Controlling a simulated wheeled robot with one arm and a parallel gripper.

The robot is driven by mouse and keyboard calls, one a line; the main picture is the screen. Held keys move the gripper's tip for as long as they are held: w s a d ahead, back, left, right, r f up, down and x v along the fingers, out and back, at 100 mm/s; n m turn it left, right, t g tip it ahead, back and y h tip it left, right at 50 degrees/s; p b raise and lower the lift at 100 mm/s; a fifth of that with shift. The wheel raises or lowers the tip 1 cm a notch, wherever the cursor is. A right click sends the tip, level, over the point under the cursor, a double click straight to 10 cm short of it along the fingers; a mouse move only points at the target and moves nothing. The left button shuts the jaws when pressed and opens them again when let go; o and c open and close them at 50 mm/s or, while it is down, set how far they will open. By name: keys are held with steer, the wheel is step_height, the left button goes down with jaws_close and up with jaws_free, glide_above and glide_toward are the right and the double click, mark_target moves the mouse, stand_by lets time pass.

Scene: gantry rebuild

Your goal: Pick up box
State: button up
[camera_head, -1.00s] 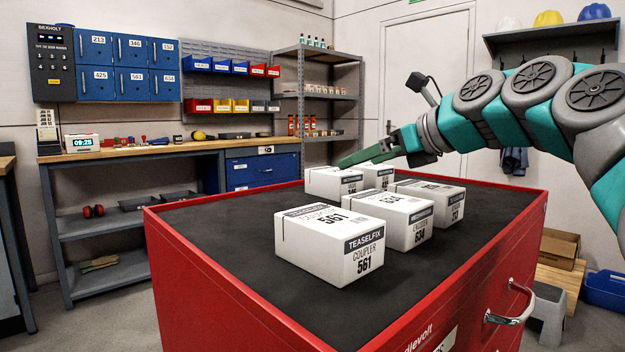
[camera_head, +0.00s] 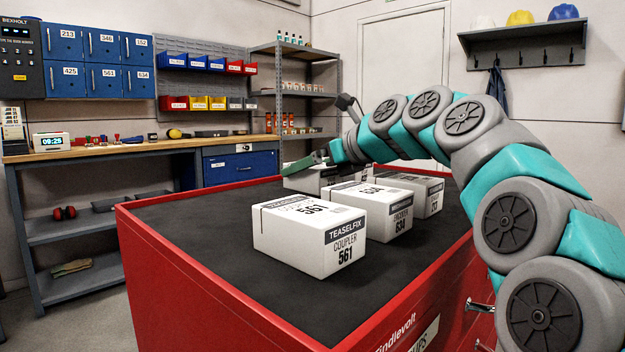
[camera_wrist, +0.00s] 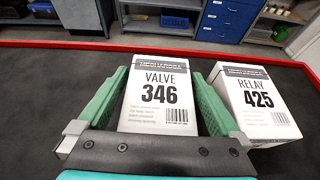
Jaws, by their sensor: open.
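In the wrist view a white box labelled VALVE 346 (camera_wrist: 157,95) lies between the two green fingers of my gripper (camera_wrist: 157,97), with a finger along each side. The fingers are apart and I cannot tell whether they touch it. A box labelled RELAY 425 (camera_wrist: 258,100) stands just right of it. Nearer stand the white boxes COUPLER 561 (camera_head: 342,252) and ENCODER 634 (camera_head: 400,222), and one more box (camera_head: 432,197) at the right.
The boxes stand on the dark top of a red cabinet (camera_head: 170,230) with a raised rim. The top is bare to the left and front of the boxes. A workbench (camera_head: 120,151) and a metal shelf (camera_head: 295,90) stand behind it.

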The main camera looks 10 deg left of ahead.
steer(key=shift+x, duration=1.15)
steer(key=shift+c, duration=0.2)
steer(key=c, duration=1.3)
steer(key=shift+c, duration=0.2)
steer(key=shift+r, duration=0.2)
